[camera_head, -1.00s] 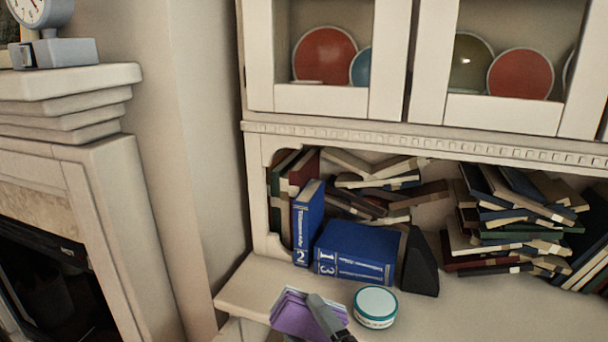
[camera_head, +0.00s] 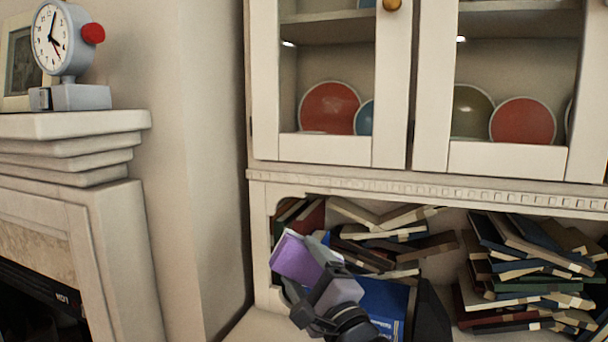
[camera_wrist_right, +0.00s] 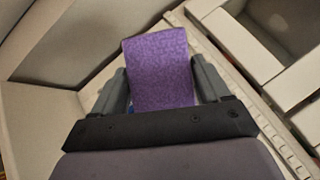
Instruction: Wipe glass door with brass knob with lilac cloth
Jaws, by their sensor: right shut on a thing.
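The lilac cloth (camera_head: 298,258) is in my right gripper (camera_head: 322,262), which is shut on it, in front of the open bookshelf. The cloth also shows in the right wrist view (camera_wrist_right: 161,70), standing up between the two fingers of the right gripper (camera_wrist_right: 160,88). The left glass door (camera_head: 328,90) of the cabinet is above the gripper, and the cloth is apart from it. Its brass knob (camera_head: 391,5) shows at the top edge of the head view. My left gripper is not in view.
A second glass door (camera_head: 510,158) is on the right. Blue books (camera_head: 383,303), a dark wedge (camera_head: 430,312) and stacked books (camera_head: 525,265) fill the shelf below. A mantel (camera_head: 75,124) with a clock (camera_head: 62,38) juts out on the left.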

